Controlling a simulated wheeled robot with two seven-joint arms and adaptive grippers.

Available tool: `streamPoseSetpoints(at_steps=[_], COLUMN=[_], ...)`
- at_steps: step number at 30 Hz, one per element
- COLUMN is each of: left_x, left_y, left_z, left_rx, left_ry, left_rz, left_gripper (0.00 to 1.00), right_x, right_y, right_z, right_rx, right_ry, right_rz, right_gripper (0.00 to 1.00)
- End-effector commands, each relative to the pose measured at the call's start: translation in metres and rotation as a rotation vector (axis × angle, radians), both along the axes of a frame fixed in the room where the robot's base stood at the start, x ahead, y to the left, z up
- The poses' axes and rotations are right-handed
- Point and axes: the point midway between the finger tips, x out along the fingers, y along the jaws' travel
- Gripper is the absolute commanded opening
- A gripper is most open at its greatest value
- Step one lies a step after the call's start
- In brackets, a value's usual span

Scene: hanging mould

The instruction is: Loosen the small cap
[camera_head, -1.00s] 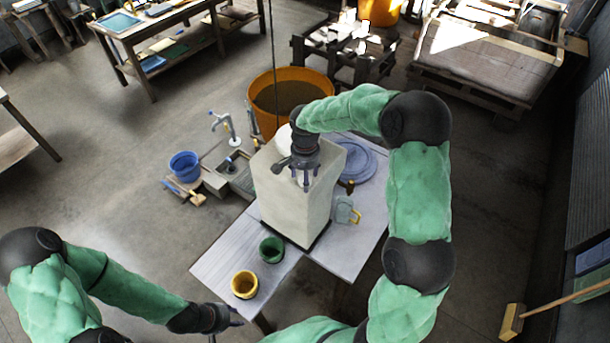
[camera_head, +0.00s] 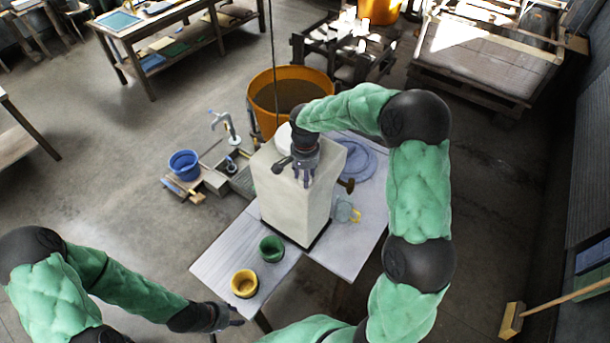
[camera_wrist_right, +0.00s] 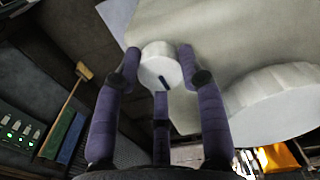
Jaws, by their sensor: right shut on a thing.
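The tall off-white mould (camera_head: 293,206) stands upright on the table. The small cap (camera_wrist_right: 160,66) is a white disc with a dark blue mark, on the mould's top in the right wrist view. The fingers of my right gripper (camera_wrist_right: 160,68) are closed around its sides, with a third finger below it. In the head view, my right gripper (camera_head: 304,176) is over the mould's top and hides the small cap. A larger white round cap (camera_wrist_right: 273,105) is beside it on the mould. My left gripper (camera_head: 232,316) is low, left of the table's front edge, and empty; its fingers are too small to judge.
A green pot (camera_head: 271,249) and a yellow pot (camera_head: 244,283) stand on the table in front of the mould. A pale jug (camera_head: 345,211) and a blue round lid (camera_head: 360,163) are to its right. An orange tub (camera_head: 318,82) stands behind, with a cable hanging near it.

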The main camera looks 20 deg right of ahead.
Motion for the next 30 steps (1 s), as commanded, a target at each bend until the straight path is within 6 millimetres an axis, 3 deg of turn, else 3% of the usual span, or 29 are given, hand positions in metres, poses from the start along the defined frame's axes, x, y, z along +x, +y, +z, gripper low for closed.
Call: streamPoseSetpoints(at_steps=[8,30], left_x=[0.000,0.000], left_y=[0.000,0.000], left_z=[-0.012,-0.034], left_rx=[0.000,0.000], left_ry=[0.000,0.000], left_rz=[0.000,0.000], left_gripper=[0.40,0.40], right_x=[-0.001,-0.003], right_y=[0.001,0.001], right_z=[-0.004,-0.004], right_rx=[0.002,0.004], right_ry=[0.003,0.009], right_rz=[0.159,0.842], right_gripper=[0.08,0.08])
